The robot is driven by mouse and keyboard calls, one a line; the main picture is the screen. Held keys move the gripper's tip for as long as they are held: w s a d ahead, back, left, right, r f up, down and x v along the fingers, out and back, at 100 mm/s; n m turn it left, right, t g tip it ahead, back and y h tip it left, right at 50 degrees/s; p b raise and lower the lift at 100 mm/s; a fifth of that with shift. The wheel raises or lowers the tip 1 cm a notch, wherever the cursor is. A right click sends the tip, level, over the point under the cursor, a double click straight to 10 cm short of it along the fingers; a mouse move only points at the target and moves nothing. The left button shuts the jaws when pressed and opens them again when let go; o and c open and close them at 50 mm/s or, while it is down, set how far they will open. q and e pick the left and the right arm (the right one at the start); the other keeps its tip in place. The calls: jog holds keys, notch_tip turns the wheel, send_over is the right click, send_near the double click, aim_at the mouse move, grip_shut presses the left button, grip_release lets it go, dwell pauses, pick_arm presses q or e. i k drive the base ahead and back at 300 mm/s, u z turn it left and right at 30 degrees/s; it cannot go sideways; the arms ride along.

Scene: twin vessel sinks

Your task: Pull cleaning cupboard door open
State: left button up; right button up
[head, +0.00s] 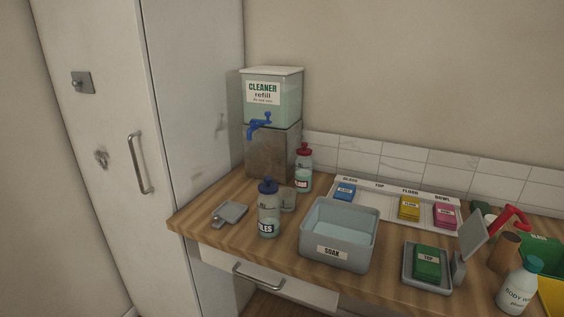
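The cleaning cupboard appears to be the tall white one at the left. Its door (95,190) looks shut, with no gap showing along its edge. A vertical silver bar handle (140,163) is on the door near its right edge. A small grey metal lock plate (83,82) is higher up on the door, and a dark scuff marks the door below it. Neither of my grippers is in view, and nothing touches the handle.
A wooden counter (190,216) juts out right of the cupboard. It holds a cleaner refill tank (272,97), a blue-capped bottle (269,212), a grey SOAK tub (338,257) and a labelled tray (372,207). A drawer handle (258,276) sticks out below.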

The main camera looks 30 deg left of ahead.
aim_at(114, 132)
jog(key=u, duration=2.35)
jog(key=k, duration=0.5)
jog(key=u, duration=1.1)
jog(key=i, duration=0.65)
jog(key=z, duration=0.35)
